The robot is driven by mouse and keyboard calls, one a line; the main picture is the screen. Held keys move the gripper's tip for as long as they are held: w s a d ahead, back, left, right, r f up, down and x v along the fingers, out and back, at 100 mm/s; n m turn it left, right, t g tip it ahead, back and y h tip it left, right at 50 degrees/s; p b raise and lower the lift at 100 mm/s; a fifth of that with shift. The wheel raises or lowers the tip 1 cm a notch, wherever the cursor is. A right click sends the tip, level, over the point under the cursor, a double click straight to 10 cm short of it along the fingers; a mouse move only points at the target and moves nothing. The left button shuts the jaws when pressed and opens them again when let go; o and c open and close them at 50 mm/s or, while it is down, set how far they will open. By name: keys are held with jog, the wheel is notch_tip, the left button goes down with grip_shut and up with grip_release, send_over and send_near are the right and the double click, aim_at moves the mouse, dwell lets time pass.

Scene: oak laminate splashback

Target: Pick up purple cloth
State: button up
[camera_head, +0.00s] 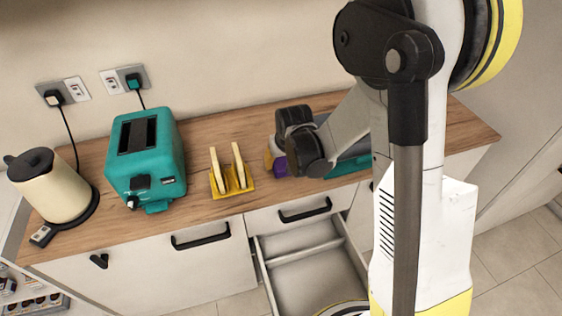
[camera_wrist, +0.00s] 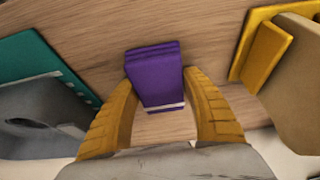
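The purple cloth (camera_wrist: 156,75) is a small folded block on the wooden counter in the wrist view, with a pale strip along its near edge. A bit of the purple cloth (camera_head: 280,166) shows in the head view, mostly hidden by my wrist. My gripper (camera_wrist: 158,82) has its two yellow fingers apart, one on each side of the cloth. The fingertips are very near its side edges; I cannot tell whether they touch. In the head view my gripper (camera_head: 270,160) is largely hidden behind dark arm links.
A yellow rack (camera_head: 233,186) stands left of my gripper, and a teal toaster (camera_head: 146,160) and cream kettle (camera_head: 55,188) stand farther left. A teal-edged item (camera_head: 350,166) lies to the right, partly hidden. An open drawer (camera_head: 300,255) juts out below the counter.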

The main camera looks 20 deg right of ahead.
aim_at(284, 158)
dwell(0.3)
jog(key=shift+r+p, duration=0.55)
jog(key=r+p, duration=0.1)
jog(key=r, duration=0.1)
jog(key=d+r+p, duration=0.1)
jog(key=r, duration=0.1)
jog(key=shift+s+r, duration=0.1)
jog(key=shift+r, duration=0.1)
jog(key=d+r+p, duration=0.1)
jog(key=d+r, duration=0.1)
jog(key=d, duration=0.1)
jog(key=s+d+r+p, duration=0.1)
jog(key=d+r, duration=0.1)
jog(key=d, duration=0.2)
jog(key=s+d+r+p, duration=0.1)
jog(key=d+r, duration=0.1)
jog(key=d, duration=0.1)
jog(key=shift+s+d, duration=0.1)
jog(key=shift+d, duration=0.15)
